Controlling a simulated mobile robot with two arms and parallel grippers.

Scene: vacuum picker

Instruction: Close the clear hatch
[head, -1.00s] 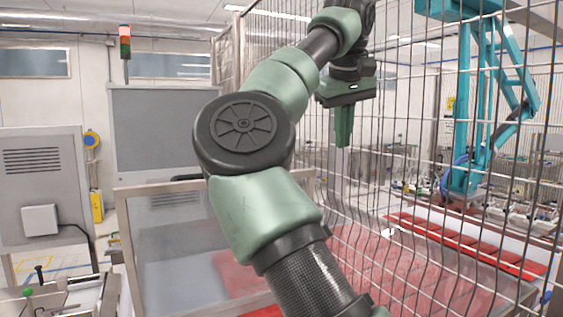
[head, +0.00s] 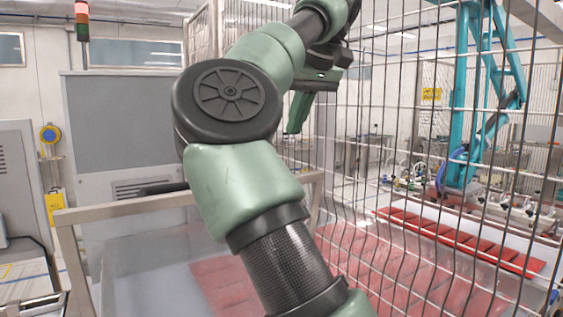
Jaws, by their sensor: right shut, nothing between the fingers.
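A clear panel (head: 140,262) in a beige metal frame (head: 110,208), which looks like the hatch, stands raised at the lower left of the head view. Red pads show through and beside it. My right arm crosses in front of it and hides part of its top bar and right side. My right gripper (head: 297,124) is above the panel's right end, against the wire fence in the picture, with its green fingers together and pointing down. It holds nothing, and I see no contact with the panel. My left gripper is not in view.
A wire mesh fence (head: 420,158) fills the right side. Behind it are a teal robot arm (head: 466,90) and a row of red pads (head: 455,238). A grey cabinet (head: 125,120) stands behind the panel. A dark bar (head: 163,188) shows just above the panel frame.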

